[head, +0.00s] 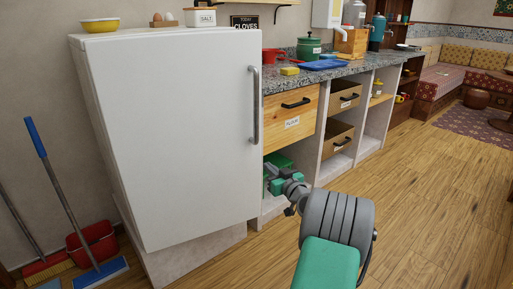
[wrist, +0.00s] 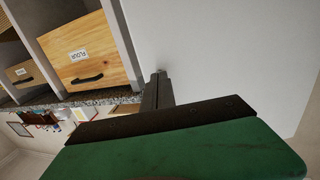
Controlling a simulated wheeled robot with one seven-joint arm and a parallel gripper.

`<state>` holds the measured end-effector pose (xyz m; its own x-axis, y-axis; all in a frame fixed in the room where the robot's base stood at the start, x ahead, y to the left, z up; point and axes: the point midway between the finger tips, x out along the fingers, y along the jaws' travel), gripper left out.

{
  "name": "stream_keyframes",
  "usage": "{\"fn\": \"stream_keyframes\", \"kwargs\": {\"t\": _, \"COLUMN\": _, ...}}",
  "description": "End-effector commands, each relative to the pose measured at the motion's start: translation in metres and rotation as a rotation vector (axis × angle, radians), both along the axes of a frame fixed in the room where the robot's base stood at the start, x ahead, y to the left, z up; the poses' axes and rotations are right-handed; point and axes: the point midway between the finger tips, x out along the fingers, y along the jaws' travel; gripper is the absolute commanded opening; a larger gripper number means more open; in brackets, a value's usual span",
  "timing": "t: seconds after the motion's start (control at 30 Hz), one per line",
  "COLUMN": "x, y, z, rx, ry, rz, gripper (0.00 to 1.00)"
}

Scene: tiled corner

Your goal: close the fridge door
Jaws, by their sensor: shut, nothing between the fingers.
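The white fridge door (head: 170,130) fills the left of the head view, with a long grey upright handle (head: 254,105) near its right edge. My gripper (head: 270,172) is low, right of the door's handle edge, in front of the lower cabinet. In the wrist view my gripper (wrist: 161,74) shows shut fingers, empty, seen against the plain pale fridge surface (wrist: 230,50). I cannot tell whether the fingertips touch it.
A wooden flour drawer (head: 290,110) and open shelves stand right of the fridge under a stone counter (head: 300,80). A bowl (head: 100,25), eggs and a salt box sit on top. A blue broom (head: 55,175) and dustpans are at left. Floor at right is clear.

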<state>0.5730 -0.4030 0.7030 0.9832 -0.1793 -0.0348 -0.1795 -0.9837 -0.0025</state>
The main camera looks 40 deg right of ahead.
Motion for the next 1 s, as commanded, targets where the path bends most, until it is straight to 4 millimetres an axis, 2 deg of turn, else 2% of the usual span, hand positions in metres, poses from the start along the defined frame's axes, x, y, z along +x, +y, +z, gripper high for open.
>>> {"fn": "stream_keyframes", "kwargs": {"t": 0.03, "x": -0.005, "y": -0.011, "z": 0.002, "rx": -0.005, "ry": -0.022, "rz": -0.019, "gripper": 0.00}}
{"fn": "stream_keyframes", "kwargs": {"t": 0.17, "x": 0.003, "y": -0.017, "z": 0.003, "rx": -0.011, "ry": -0.038, "rz": -0.026, "gripper": 0.00}}
{"fn": "stream_keyframes", "kwargs": {"t": 0.7, "x": 0.111, "y": -0.040, "z": 0.001, "rx": -0.009, "ry": -0.035, "rz": -0.026, "gripper": 0.00}}
{"fn": "stream_keyframes", "kwargs": {"t": 0.83, "x": 0.124, "y": -0.043, "z": 0.003, "rx": -0.008, "ry": -0.034, "rz": -0.028, "gripper": 0.00}}
{"fn": "stream_keyframes", "kwargs": {"t": 1.0, "x": 0.129, "y": -0.044, "z": 0.005, "rx": -0.008, "ry": -0.034, "rz": -0.028, "gripper": 0.00}}
